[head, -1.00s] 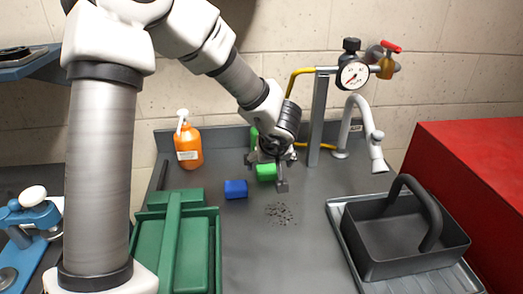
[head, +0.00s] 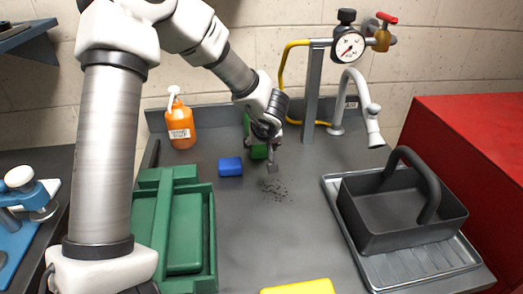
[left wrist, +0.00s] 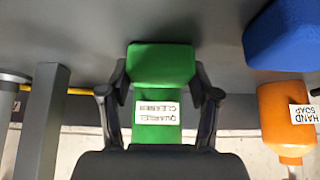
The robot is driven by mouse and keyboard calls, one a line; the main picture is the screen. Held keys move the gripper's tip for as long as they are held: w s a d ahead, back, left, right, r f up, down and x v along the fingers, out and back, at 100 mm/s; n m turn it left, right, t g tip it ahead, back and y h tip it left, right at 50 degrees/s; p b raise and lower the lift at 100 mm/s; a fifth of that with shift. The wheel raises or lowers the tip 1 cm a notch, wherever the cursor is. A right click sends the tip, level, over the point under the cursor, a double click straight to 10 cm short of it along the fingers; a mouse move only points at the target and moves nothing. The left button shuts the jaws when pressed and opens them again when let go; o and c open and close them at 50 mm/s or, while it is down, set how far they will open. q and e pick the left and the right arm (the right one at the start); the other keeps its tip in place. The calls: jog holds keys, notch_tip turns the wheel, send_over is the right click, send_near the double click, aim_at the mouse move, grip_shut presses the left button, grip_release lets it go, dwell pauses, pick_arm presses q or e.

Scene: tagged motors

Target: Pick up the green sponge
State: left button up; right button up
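The green sponge (head: 258,152) is a small block on the grey counter, partly hidden by my left gripper (head: 266,150) in the head view. In the left wrist view the sponge (left wrist: 162,62) lies between the two fingers, with narrow gaps at its sides. My left gripper is open around it. A green container with a white cleaner label (left wrist: 156,112) stands right behind the sponge; its edge also shows in the head view (head: 246,124). My right gripper is not in view.
A blue block (head: 230,166) lies left of the sponge. An orange soap bottle (head: 180,126) stands at the back left, a green toolbox (head: 150,200) at front left. A yellow block (head: 300,287) is at the front edge. A dark caddy (head: 400,215) sits right. Dark specks (head: 275,189) lie mid-counter.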

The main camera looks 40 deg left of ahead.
pick_arm(q)
jog(key=shift+c, duration=0.4)
jog(key=shift+d+r+p, duration=0.1)
jog(key=shift+r+p, duration=0.2)
jog(key=shift+r, duration=0.05)
notch_tip(320, 180, up, 7)
jog(key=p, duration=0.3)
jog(key=shift+s, duration=0.1)
jog(key=shift+s+d+f+p, duration=0.15)
jog(key=shift+s+d+p, duration=0.1)
jog(key=shift+s+d, duration=2.05)
jog(key=shift+s+d+f+p, duration=0.2)
jog(key=shift+s+d, duration=1.6)
jog(key=shift+d, duration=1.05)
jog(key=shift+s+d+f+p, duration=0.1)
jog(key=shift+s+d+p, duration=0.15)
jog(key=shift+s+d, duration=2.05)
jog(key=shift+w+d, duration=0.25)
jog(key=shift+w, duration=0.05)
